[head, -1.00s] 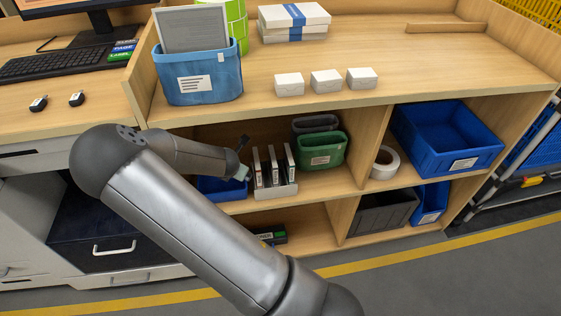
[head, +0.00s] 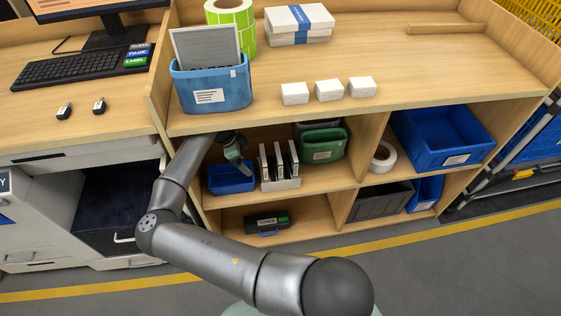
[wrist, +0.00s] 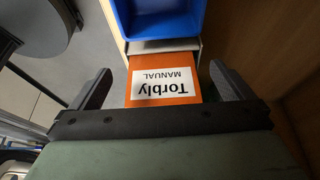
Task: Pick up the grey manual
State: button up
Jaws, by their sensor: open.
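A grey flat booklet-like panel (head: 207,52) with partly hidden dark lettering stands upright in a blue fabric bin (head: 185,92) on the counter. It may be the grey manual. My gripper (head: 243,163) is at the upper shelf opening below, left of a white rack (head: 281,184) holding upright booklets with pale spine labels. In the wrist view my gripper (wrist: 160,82) is open and empty. An orange cover (wrist: 165,95) labelled "Torbly MANUAL" shows upside down between the fingers, apart from them. No grey manual shows in the wrist view.
A small blue bin (head: 230,180) sits left of the rack; a blue bin (wrist: 160,20) also shows in the wrist view. A green bin (head: 322,146) stands behind the rack to the right. Three white boxes (head: 329,90) and a green-labelled roll (head: 230,25) stand on the counter.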

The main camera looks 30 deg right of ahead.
aim_at(278, 153)
jog(key=s+d, duration=0.1)
jog(key=d, duration=0.2)
jog(key=s+d, duration=0.1)
jog(key=d, duration=0.3)
jog(key=s+d, duration=0.1)
jog(key=d, duration=0.3)
jog(key=shift+s+d+f, duration=0.1)
jog(key=shift+s+d, duration=0.1)
jog(key=shift+s, duration=0.15)
jog(key=shift+f, duration=0.5)
jog(key=c, duration=1)
jog(key=shift+o, duration=0.2)
jog(key=shift+r, duration=0.15)
